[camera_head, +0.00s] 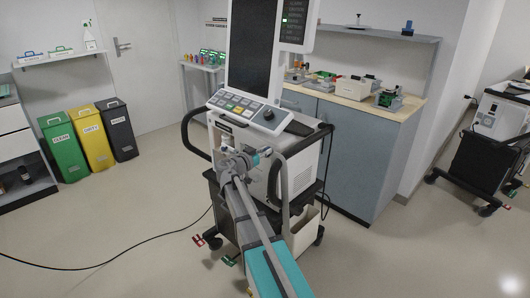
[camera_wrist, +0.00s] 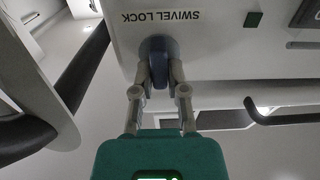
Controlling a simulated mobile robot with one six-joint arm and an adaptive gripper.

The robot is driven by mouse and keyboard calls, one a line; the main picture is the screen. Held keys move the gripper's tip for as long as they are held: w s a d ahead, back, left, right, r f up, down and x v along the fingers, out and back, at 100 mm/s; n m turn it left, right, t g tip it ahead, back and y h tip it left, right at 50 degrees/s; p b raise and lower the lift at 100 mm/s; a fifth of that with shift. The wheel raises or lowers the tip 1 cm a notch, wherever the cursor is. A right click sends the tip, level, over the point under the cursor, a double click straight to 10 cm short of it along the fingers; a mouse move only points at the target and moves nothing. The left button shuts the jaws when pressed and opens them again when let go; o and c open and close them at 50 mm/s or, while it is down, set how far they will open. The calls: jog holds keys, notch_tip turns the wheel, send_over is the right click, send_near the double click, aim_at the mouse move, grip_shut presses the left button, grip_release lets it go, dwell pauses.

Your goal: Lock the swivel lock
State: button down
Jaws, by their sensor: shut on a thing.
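The swivel lock (camera_wrist: 157,46) is a rounded blue-grey knob on the pale panel of the ventilator (camera_head: 240,132), below an upside-down "SWIVEL LOCK" label (camera_wrist: 163,15) in the wrist view. My gripper (camera_wrist: 158,72) is shut on the knob, with one finger on each side of it. The knob's lower part shows between the fingers, pointing down in the picture. In the head view my arm reaches up to the ventilator's front, and the arm's end hides the knob and label.
The ventilator has a tall dark screen (camera_head: 253,45), black side handles (camera_head: 190,133) and a wheeled base. A counter with equipment (camera_head: 345,150) stands behind it at right. Bins (camera_head: 89,140) stand at left. A black cable (camera_head: 115,262) crosses the otherwise clear floor at left.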

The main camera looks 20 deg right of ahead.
jog(key=n, duration=0.4)
jog(key=shift+w+f, duration=0.1)
jog(key=shift+w, duration=0.1)
jog(key=shift+w+a+f+n+b, duration=0.1)
jog(key=shift+f+n+b, duration=0.05)
jog(key=shift+n, duration=2.15)
jog(key=shift+w+f+n+b, duration=0.1)
jog(key=shift+f+n+b, duration=0.1)
jog(key=shift+n, duration=2.1)
jog(key=shift+w+a+f+n+b, duration=0.1)
jog(key=shift+n+b, duration=0.05)
jog(key=shift+n, duration=2.15)
jog(key=c, duration=0.7)
grip_release()
jog(key=shift+o, duration=0.2)
